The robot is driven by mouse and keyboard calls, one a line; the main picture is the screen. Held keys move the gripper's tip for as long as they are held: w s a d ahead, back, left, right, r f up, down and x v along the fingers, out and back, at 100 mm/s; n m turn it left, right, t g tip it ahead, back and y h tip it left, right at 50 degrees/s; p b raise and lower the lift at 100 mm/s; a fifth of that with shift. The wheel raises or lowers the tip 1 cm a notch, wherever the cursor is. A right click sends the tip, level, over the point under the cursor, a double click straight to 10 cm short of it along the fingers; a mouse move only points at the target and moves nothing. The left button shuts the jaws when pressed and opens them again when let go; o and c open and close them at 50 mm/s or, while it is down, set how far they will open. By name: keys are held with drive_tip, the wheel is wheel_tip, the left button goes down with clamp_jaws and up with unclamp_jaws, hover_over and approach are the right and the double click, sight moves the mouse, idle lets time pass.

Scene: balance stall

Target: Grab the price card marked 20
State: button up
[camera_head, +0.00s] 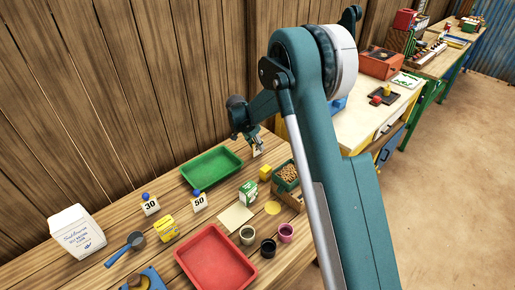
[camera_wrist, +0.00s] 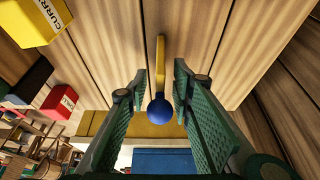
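A small pale price card (camera_head: 257,150) stands near the back of the table by the wall, partly behind my gripper; I cannot read its number. In the wrist view a blue ball knob (camera_wrist: 160,111) sits at the end of a thin yellowish upright edge (camera_wrist: 160,62), apparently the card seen edge-on. My gripper (camera_head: 250,138) is at this card. In the wrist view my gripper (camera_wrist: 160,78) is open, one green finger on each side of the knob, with gaps showing on both sides. Other price cards read 30 (camera_head: 150,206) and 50 (camera_head: 199,202).
A green tray (camera_head: 212,170) lies left of my gripper. A yellow block (camera_head: 265,172), a green-and-white box (camera_head: 248,192) and a crate of nuts (camera_head: 287,174) stand nearby in front. A red tray (camera_head: 215,258) and several small cups are nearer. The plank wall is close behind.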

drive_tip(key=c, duration=0.7)
drive_tip(key=shift+r, duration=0.1)
drive_tip(key=shift+r+p, duration=0.45)
drive_tip(key=shift+r, duration=4.5)
